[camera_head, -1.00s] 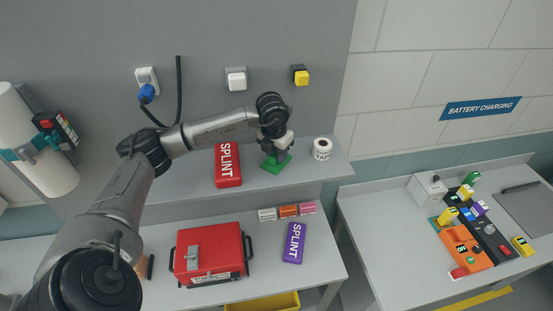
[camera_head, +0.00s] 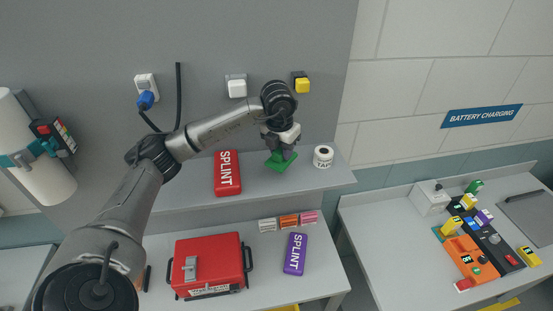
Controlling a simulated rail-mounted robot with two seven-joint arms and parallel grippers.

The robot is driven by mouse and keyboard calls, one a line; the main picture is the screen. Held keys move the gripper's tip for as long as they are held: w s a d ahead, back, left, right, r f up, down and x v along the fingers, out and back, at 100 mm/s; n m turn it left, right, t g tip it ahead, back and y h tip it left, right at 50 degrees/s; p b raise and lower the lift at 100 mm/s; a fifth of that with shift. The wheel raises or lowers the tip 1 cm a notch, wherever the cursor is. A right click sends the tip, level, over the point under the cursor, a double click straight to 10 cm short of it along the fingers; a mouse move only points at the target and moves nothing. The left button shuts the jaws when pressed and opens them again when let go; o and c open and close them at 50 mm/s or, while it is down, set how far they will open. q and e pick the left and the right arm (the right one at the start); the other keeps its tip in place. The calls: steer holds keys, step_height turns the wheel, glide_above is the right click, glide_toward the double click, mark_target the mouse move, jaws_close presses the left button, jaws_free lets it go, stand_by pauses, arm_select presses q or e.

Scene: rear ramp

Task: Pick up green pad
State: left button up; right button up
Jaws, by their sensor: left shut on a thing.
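The green pad (camera_head: 275,164) shows at the end of my left arm, over the upper shelf, between the red splint and the tape roll. My left gripper (camera_head: 281,153) is shut on the pad from above and hides part of it. The pad looks slightly tilted. I cannot tell how far it is above the shelf. My right gripper is not in view.
A red splint (camera_head: 227,174) lies left of the pad on the shelf (camera_head: 318,180), and a tape roll (camera_head: 323,156) stands right. Below, the table holds a red case (camera_head: 210,264) and a purple splint (camera_head: 295,254). A charging bench (camera_head: 385,226) is at the right.

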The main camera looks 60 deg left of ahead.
arm_select(q)
steer(key=w+d+r, duration=0.3)
steer(key=d+r, duration=0.2)
steer(key=d, duration=0.4)
steer(key=shift+w+r, duration=0.4)
steer(key=shift+d, duration=0.15)
steer(key=o, duration=0.5)
steer(key=shift+c, duration=0.2)
steer(key=c, duration=0.3)
